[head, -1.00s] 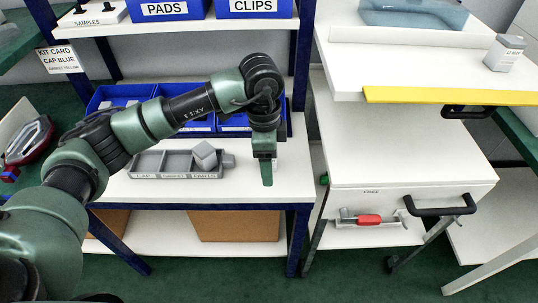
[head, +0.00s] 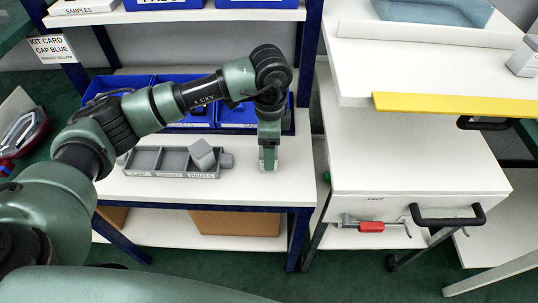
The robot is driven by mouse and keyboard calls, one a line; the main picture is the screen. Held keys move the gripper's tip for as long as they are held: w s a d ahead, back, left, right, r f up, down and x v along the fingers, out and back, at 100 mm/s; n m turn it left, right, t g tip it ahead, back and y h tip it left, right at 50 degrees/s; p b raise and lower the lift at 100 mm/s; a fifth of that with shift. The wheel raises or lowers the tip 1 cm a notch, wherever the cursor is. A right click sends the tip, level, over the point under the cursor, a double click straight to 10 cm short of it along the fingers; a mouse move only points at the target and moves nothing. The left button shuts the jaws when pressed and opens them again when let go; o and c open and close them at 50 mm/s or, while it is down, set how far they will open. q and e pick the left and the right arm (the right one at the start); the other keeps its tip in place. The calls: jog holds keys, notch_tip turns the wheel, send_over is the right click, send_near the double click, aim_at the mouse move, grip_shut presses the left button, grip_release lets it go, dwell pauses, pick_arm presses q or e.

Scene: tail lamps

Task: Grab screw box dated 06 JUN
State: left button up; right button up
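My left gripper (head: 268,160) points down over the right end of the white middle shelf (head: 255,186), right of the grey divided tray. Something small and pale shows at its fingertips, but I cannot tell whether it is a box or whether the fingers are closed on it. A small pale box (head: 524,58) with a label stands on the upper right worktop, cut by the picture edge; its date is not readable. A grey block (head: 202,154) sits tilted in the tray. No 06 JUN label is readable. My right gripper is not in view.
The grey divided tray (head: 143,174) and blue bins (head: 236,116) share the middle shelf. A blue post (head: 302,215) stands at its right end. A white cabinet with a black handle (head: 447,219) and a yellow-edged worktop (head: 455,104) is on the right.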

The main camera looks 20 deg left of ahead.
pick_arm(q)
jog(key=f, duration=0.4)
jog(key=shift+w+a+p, duration=0.1)
jog(key=shift+a+p, duration=0.1)
jog(key=shift+p, duration=0.2)
jog(key=shift+f, duration=0.5)
grip_shut()
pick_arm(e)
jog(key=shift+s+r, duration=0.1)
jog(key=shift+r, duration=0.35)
pick_arm(q)
jog(key=shift+r, duration=0.15)
